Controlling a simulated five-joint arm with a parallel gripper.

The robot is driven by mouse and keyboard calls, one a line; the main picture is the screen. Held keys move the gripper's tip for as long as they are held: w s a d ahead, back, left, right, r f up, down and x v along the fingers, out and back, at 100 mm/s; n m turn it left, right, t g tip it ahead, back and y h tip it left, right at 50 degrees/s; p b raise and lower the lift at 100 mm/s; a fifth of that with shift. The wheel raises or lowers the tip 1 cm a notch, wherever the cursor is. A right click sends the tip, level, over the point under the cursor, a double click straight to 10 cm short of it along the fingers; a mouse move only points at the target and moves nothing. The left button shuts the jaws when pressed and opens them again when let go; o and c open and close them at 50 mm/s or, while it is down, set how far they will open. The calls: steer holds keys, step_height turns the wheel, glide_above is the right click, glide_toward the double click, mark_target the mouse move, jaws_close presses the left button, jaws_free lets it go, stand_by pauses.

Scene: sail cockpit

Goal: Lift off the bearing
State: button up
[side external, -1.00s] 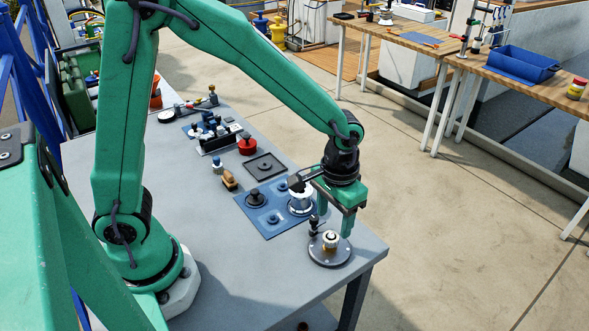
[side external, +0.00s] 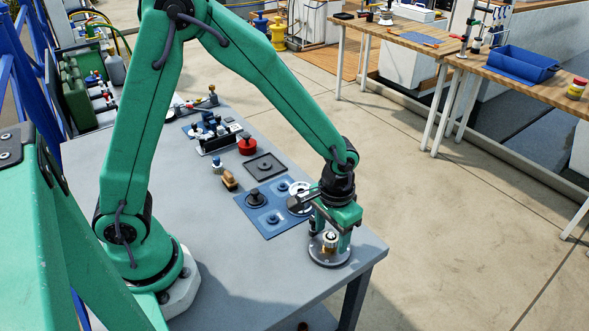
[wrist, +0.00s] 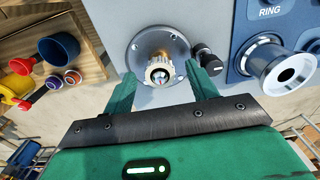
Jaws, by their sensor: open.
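The bearing (wrist: 158,74) looks like a cream and brass ring around a central post with a metallic top. It sits upright on a round grey metal base (wrist: 135,47) with a dark knob (wrist: 206,54) beside it. In the side view the bearing (side external: 330,239) is partly covered by my fingers, and the base (side external: 328,258) stands near the table's front corner. My gripper (wrist: 160,76) is open, with one finger on each side of the bearing. Gaps show between both fingers and the bearing in the wrist view. The gripper (side external: 331,236) is low over the base.
A blue mat (side external: 269,233) lies close behind the base, holding a silver spool (wrist: 280,70) and dark knobs. A dark square tray (side external: 265,166), a red pot (side external: 247,145) and small tools stand farther back. Bare grey tabletop (side external: 215,240) lies left of the mat.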

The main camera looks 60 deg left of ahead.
steer(key=c, duration=1.1)
steer(key=shift+r, duration=0.15)
steer(key=shift+r, duration=0.5)
step_height(320, 180, up, 3)
steer(key=shift+r, duration=0.1)
steer(key=s+d+r, duration=0.2)
steer(key=s, duration=0.1)
steer(key=s+d+r, duration=0.2)
steer(key=s+d, duration=0.1)
steer(key=s+d+r, duration=0.2)
steer(key=s, duration=0.1)
steer(key=shift+d+r, duration=0.2)
steer(key=shift+r, duration=0.1)
steer(key=shift+r, duration=0.1)
steer(key=shift+r, duration=1.8)
